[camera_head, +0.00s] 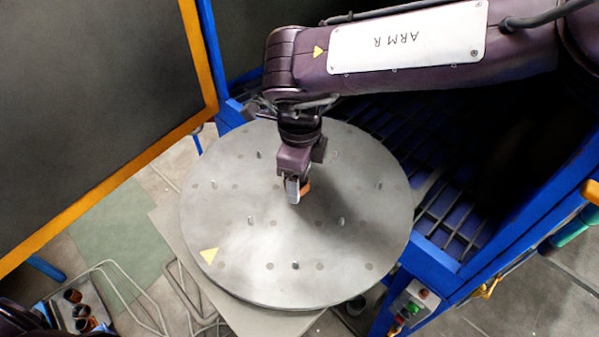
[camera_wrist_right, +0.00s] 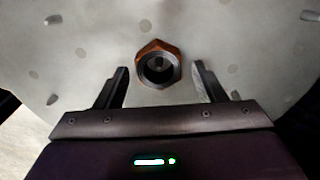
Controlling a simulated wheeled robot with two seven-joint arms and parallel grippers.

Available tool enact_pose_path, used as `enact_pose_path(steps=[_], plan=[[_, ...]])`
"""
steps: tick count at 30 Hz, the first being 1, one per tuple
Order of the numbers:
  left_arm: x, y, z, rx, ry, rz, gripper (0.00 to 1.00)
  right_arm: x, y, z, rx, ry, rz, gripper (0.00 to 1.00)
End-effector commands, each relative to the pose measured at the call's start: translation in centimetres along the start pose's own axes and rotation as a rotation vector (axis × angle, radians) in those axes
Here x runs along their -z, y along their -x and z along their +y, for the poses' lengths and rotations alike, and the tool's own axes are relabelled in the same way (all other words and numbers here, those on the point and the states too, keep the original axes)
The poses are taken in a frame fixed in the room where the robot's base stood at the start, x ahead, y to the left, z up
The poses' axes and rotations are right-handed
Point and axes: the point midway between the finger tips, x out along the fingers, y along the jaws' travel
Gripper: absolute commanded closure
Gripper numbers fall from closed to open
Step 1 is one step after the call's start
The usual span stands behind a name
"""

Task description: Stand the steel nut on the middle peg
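The steel nut (camera_wrist_right: 172,69) is a hexagonal ring with a rusty brown outer face and a dark bore. In the wrist view it lies just beyond and between the fingertips of my right gripper (camera_wrist_right: 160,80), with a gap on both sides. A small grey shape shows inside the bore, perhaps the middle peg; I cannot tell for sure. In the head view the nut (camera_head: 305,187) shows as an orange-brown patch beside the fingers of the right gripper (camera_head: 297,193), over the middle of the round steel plate (camera_head: 235,270). My left gripper is not in view.
Several short pegs, such as one at the front (camera_head: 295,265), stand on the plate among flat round spots. A blue frame (camera_head: 440,262) stands at the right. A tray with brown rings (camera_head: 80,312) is at the lower left.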

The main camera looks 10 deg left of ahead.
Motion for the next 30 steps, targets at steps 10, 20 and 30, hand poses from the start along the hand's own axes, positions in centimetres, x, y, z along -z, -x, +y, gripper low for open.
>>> enact_pose_path(steps=[10, 20, 30], plan=[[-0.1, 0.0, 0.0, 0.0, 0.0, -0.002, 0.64, 0.0, 1.4, -0.1, 0.002, 0.0, -0.001, 0.37], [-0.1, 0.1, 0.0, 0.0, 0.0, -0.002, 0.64, -0.1, 8.3, -0.1, 0.005, -0.001, -0.002, 0.37], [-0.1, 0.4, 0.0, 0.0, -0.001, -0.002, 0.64, 0.0, 12.2, 0.0, 0.002, 0.001, -0.001, 0.37]])
